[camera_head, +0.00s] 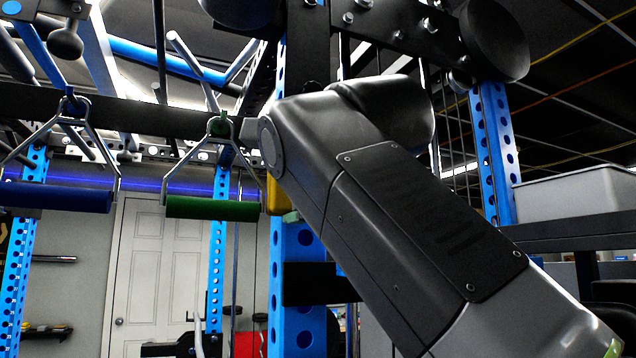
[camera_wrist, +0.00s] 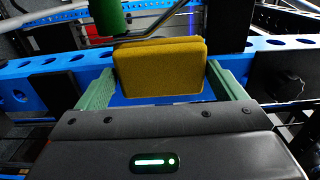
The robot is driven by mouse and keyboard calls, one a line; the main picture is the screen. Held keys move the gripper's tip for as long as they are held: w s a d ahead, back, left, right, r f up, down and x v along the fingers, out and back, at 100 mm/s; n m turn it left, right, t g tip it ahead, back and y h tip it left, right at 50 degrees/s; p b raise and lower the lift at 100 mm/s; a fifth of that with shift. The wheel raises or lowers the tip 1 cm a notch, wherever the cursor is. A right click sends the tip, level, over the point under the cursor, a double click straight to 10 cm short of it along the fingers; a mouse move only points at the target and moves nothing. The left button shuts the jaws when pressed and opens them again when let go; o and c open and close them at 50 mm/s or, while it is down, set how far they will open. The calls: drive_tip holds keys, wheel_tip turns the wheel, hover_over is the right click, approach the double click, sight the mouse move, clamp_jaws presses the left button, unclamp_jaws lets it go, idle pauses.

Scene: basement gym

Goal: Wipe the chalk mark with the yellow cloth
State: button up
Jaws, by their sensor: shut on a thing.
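In the wrist view, the yellow cloth (camera_wrist: 160,70) is a folded, thick pad held upright between the two green fingers of my gripper (camera_wrist: 160,88). The fingers sit at its left and right edges. Behind the cloth runs a blue metal beam with holes (camera_wrist: 50,68); I cannot tell whether the cloth touches it. In the head view, a small yellow edge of the cloth (camera_head: 277,196) shows beside the blue upright, mostly hidden by my arm. I see no chalk mark in either view.
A green-gripped handle (camera_head: 213,208) hangs left of my arm, and its green grip (camera_wrist: 108,15) is close above the cloth in the wrist view. A blue-gripped handle (camera_head: 60,196) hangs farther left. A grey bin (camera_head: 575,200) stands at right on a dark shelf.

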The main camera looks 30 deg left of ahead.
drive_tip(key=b+v, duration=0.1)
drive_tip(key=v, duration=0.5)
drive_tip(key=shift+b, duration=0.4)
drive_tip(key=shift+b+v, duration=0.4)
drive_tip(key=shift+v, duration=1.05)
